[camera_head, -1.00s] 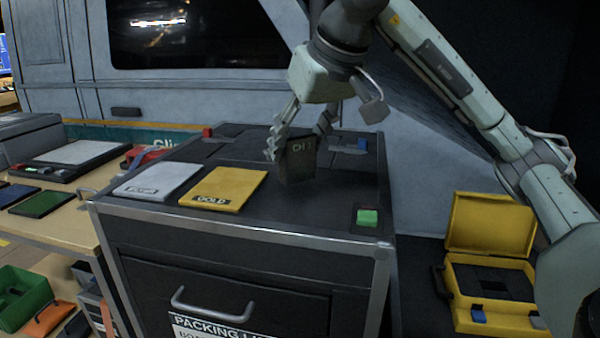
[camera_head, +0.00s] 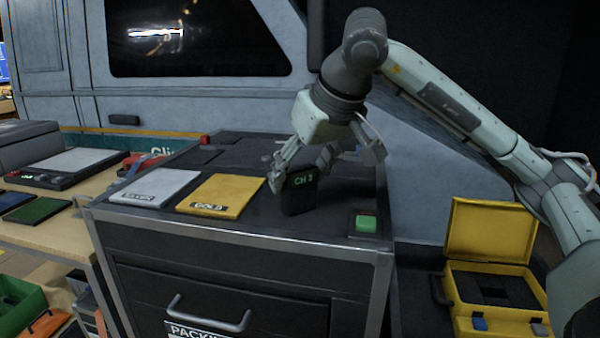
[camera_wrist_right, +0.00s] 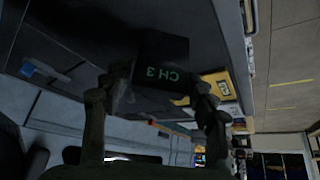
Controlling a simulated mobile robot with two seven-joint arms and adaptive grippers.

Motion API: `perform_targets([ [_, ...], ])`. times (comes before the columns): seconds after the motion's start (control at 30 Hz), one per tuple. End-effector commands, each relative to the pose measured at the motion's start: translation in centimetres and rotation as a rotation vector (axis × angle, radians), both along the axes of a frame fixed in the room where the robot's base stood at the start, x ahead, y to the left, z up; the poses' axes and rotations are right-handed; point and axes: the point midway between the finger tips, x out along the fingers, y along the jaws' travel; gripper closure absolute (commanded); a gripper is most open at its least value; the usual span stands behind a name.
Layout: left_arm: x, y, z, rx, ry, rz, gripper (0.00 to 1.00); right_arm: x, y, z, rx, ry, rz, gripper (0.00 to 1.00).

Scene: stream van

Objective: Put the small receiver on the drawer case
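The small receiver is a black box with green "CH 3" lettering (camera_head: 301,196). It is upright, at or just above the dark top of the drawer case (camera_head: 255,226); I cannot tell whether its base touches. My right gripper (camera_head: 298,172) comes down from behind with a finger against each side of the box. In the right wrist view the receiver (camera_wrist_right: 160,74) sits between both fingers, which look closed on its sides. My left gripper is not in view.
A silver card (camera_head: 155,187) and a gold card (camera_head: 222,195) lie left of the receiver on the case. An open yellow box (camera_head: 495,265) stands right, a wooden table (camera_head: 60,229) left.

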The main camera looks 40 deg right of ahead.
Motion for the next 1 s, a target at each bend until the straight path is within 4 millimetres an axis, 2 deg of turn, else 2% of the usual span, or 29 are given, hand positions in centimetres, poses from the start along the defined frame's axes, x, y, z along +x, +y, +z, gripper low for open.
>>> perform_targets([
  [0.47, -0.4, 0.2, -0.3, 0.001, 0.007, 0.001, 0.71, 0.0, 0.0, 0.6, 0.0, -0.001, 0.0, 0.3],
  [0.53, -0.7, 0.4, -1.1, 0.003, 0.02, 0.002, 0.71, -0.5, 0.1, 1.4, 0.001, -0.004, 0.001, 0.3],
  [0.73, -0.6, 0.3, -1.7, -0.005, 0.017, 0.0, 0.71, -2.9, 0.3, 5.3, 0.001, -0.007, 0.002, 0.3],
  [0.9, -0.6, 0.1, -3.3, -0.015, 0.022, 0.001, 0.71, -5.0, 0.5, 8.5, 0.0, -0.006, 0.003, 0.3],
  [1.0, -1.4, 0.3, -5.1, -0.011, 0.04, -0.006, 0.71, -5.6, 0.4, 9.5, -0.001, -0.003, -0.001, 0.3],
])
